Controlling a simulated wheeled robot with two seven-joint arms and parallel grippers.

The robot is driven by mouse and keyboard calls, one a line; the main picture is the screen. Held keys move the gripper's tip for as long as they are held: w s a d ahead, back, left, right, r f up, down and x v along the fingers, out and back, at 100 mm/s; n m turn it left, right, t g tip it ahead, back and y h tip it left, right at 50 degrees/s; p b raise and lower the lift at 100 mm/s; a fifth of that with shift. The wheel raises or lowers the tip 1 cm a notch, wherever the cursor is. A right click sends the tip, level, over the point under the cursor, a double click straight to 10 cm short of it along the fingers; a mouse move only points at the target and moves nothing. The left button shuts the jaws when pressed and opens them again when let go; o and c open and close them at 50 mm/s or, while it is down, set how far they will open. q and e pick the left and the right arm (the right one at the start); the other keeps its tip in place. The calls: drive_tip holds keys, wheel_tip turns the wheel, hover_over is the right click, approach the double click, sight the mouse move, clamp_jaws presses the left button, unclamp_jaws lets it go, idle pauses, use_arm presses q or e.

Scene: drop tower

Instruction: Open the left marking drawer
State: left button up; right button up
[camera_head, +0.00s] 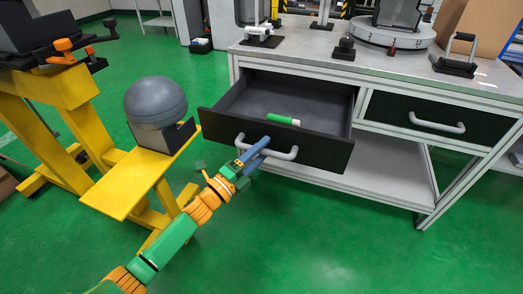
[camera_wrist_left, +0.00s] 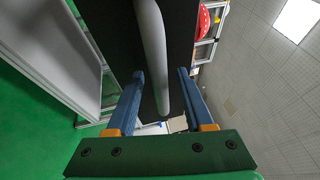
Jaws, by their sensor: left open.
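The left drawer (camera_head: 215,122) of the workbench stands pulled out, with its dark front facing me. A green and white cylinder (camera_head: 281,120) lies inside it. The drawer's pale handle (camera_head: 284,154) is a bar on the front. A gap shows between the bar and the right finger. My right gripper is not in view.
The right drawer (camera_head: 408,109) is closed. The bench top (camera_head: 400,72) holds a round grey base (camera_head: 393,33), a black-handled block (camera_head: 457,61) and other fixtures. A yellow stand (camera_head: 125,186) with a grey dome (camera_head: 156,100) is left of the drawer. Green floor in front is clear.

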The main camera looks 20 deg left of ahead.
use_arm(q)
drive_tip(key=shift+s+a+f, duration=0.1)
drive_tip(key=shift+s+a, duration=0.1)
drive_tip(key=shift+s, duration=0.2)
drive_tip(key=p+v, duration=0.1)
drive_tip(key=v, duration=0.5)
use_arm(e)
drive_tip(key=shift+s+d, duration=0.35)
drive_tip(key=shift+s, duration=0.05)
